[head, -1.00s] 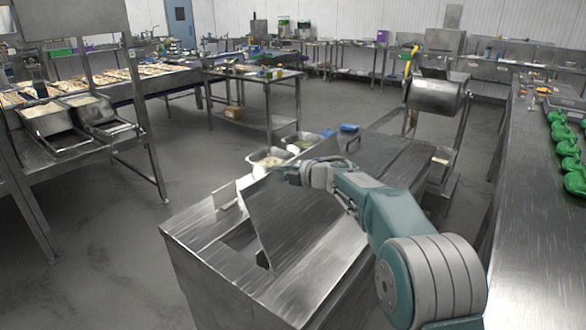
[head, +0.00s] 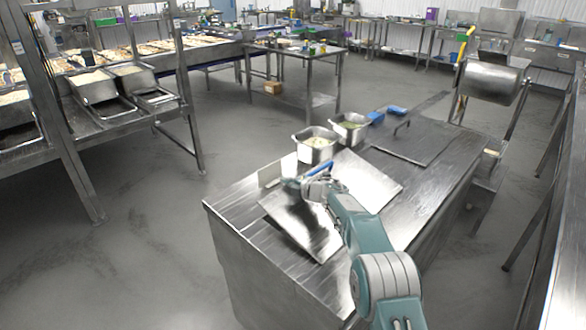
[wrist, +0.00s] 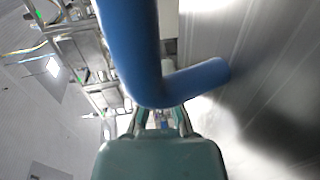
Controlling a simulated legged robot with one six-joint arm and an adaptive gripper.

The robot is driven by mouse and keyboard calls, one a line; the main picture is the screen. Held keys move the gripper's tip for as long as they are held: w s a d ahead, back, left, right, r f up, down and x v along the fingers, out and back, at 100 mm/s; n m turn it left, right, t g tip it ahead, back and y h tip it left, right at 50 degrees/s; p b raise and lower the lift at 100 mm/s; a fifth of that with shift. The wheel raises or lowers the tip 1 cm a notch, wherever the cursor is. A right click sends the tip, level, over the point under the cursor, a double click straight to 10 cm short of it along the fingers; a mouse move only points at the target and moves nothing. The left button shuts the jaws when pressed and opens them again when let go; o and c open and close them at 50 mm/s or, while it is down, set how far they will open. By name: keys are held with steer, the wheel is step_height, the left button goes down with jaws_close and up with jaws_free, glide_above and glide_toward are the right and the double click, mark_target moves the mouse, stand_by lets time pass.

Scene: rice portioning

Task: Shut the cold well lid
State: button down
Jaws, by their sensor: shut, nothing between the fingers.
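The cold well lid (head: 290,222) is a flat steel panel on the near part of the steel counter. My gripper (head: 291,185) is shut and empty, over the lid's far left part. Whether it touches the lid I cannot tell. A bent blue bar (head: 318,171) shows just beyond my gripper. It fills the middle of the wrist view (wrist: 135,45), close in front of my gripper.
A rack with trays (head: 130,75) stands at left. The floor between is clear.

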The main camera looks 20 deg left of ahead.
mark_target(304, 200)
steer(key=f, duration=0.1)
steer(key=a+f, duration=0.1)
steer(key=f, duration=0.1)
steer(key=shift+w+a+f, duration=0.15)
steer(key=shift+a+f, duration=0.05)
steer(key=shift+f, duration=0.1)
steer(key=shift+f+g+h, duration=0.3)
steer(key=shift+f+h, duration=0.4)
steer(key=shift+f, duration=0.65)
steer(key=shift+v, duration=5.9)
steer(key=shift+w, duration=0.1)
steer(key=shift+d+f, duration=0.1)
steer(key=shift+d, duration=0.05)
